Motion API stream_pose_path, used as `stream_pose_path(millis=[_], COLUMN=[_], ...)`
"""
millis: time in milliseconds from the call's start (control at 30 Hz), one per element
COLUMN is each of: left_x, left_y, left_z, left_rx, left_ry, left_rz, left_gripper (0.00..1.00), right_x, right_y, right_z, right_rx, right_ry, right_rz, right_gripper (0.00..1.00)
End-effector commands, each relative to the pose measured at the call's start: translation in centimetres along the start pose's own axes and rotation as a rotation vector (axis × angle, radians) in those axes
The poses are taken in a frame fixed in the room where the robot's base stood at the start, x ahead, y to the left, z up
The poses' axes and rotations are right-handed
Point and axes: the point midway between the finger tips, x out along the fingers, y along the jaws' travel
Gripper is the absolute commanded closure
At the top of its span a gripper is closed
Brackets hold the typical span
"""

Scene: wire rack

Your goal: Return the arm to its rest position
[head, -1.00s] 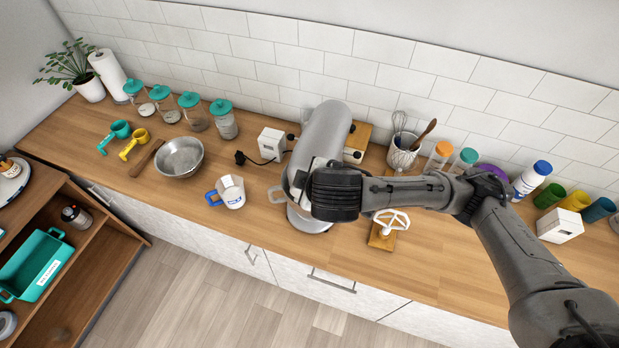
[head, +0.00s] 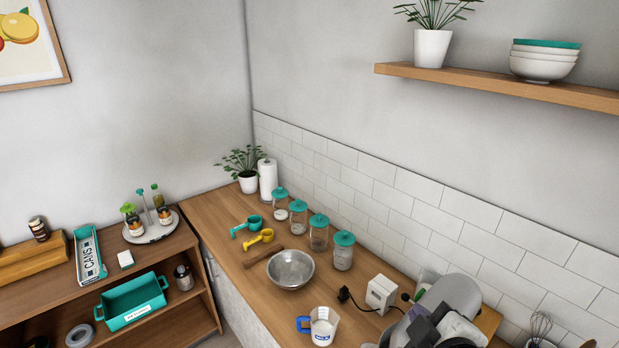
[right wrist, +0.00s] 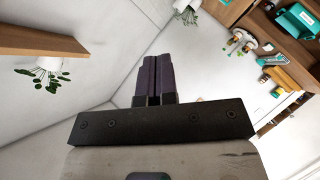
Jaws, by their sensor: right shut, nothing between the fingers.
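Most of my right arm is outside the head view. My left gripper is not in view.
The counter holds a metal bowl (head: 290,268), a measuring jug (head: 323,327), a white box (head: 381,294) and several teal-lidded jars (head: 344,252). A wall shelf (head: 480,84) juts out above right. A low shelf unit (head: 165,331) with a teal bin (head: 133,302) stands left.

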Motion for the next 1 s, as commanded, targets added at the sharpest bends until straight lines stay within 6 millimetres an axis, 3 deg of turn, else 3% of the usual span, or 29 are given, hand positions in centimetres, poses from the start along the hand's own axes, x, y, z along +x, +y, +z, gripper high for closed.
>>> stream_pose_path(millis=[100, 233, 367, 467, 767, 1000], left_x=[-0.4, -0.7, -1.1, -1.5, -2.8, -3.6], left_y=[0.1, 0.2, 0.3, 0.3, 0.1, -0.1], left_z=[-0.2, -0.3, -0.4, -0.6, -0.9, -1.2], left_rx=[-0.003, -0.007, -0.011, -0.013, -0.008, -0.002], left_ry=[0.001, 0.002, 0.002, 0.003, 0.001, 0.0], left_rz=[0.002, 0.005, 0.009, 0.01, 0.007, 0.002], left_gripper=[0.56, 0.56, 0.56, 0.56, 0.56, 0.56], right_x=[-0.8, -1.0, -0.9, -0.8, -2.4, -7.2], right_y=[0.8, 0.5, -0.8, -2.7, -12.3, -21.4], right_z=[-1.1, -0.5, 1.3, 3.8, 14.2, 21.2], right_rx=[0.085, 0.174, 0.276, 0.37, 0.621, 0.726], right_ry=[0.079, 0.099, 0.08, 0.028, -0.266, -0.528], right_rz=[0.036, 0.04, 0.022, -0.009, -0.171, -0.321], right_gripper=[1.0, 1.0, 1.0, 1.0, 1.0, 1.0])
